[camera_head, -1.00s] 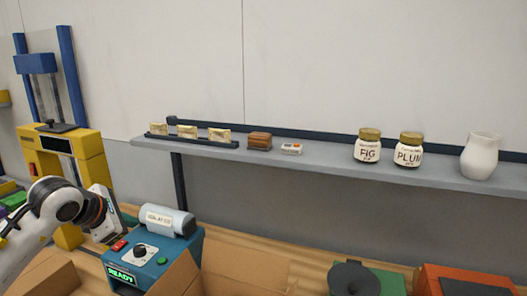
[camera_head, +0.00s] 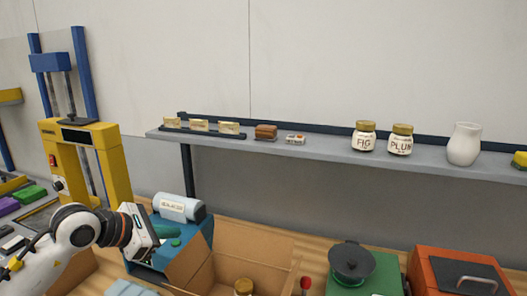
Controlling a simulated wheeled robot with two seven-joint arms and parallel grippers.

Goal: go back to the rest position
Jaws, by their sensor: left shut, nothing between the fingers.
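My left arm comes in from the lower left, and its gripper (camera_head: 145,240) is at the front of the teal device with the grey roller (camera_head: 180,207). The gripper is shut with nothing seen in it. It hides the device's front face and part of its top. Whether it touches the device I cannot tell. My right gripper is not in view.
An open cardboard box (camera_head: 240,262) stands just right of the gripper. A yellow press (camera_head: 110,150) is behind left. A dark pot (camera_head: 352,262) and an orange case (camera_head: 455,270) stand at right. The wall shelf (camera_head: 320,148) holds jars and a white jug (camera_head: 464,144).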

